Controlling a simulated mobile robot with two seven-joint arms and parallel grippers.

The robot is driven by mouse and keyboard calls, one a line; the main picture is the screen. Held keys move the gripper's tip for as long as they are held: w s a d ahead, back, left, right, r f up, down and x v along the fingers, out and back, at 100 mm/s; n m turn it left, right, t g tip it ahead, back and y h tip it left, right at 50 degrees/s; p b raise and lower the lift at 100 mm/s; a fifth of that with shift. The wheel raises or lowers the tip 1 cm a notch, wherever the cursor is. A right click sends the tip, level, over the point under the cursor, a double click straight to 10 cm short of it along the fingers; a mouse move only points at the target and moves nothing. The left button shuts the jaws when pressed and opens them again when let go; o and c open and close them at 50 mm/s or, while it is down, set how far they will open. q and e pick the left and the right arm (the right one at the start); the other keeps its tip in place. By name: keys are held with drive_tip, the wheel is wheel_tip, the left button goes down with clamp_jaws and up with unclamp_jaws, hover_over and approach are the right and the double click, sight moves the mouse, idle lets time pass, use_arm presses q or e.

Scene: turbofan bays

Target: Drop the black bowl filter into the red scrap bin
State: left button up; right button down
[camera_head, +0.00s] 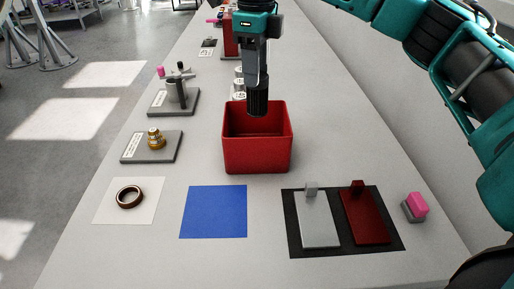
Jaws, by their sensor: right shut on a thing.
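The red scrap bin (257,155) stands open-topped in the middle of the table in the head view. My right gripper (256,84) points down above the bin, shut on the black bowl filter (257,101). The filter hangs upright, and its lower end overlaps the bin's opening in the picture. I cannot tell whether that end is below the rim. My left gripper is not in view.
A blue mat (214,212), a dark ring (129,197) on a white sheet and a brass fitting (155,139) on a grey plate lie left of the bin. A black mat (322,222) with grey and dark red plates and a pink-topped block (416,206) lie right.

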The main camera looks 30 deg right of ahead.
drive_tip(key=shift+f, duration=0.5)
drive_tip(key=shift+r, duration=0.1)
drive_tip(key=c, duration=0.9)
unclamp_jaws()
drive_tip(key=o, duration=0.5)
drive_tip(key=shift+c, duration=0.2)
wheel_tip(320, 180, up, 13)
drive_tip(key=p, duration=0.2)
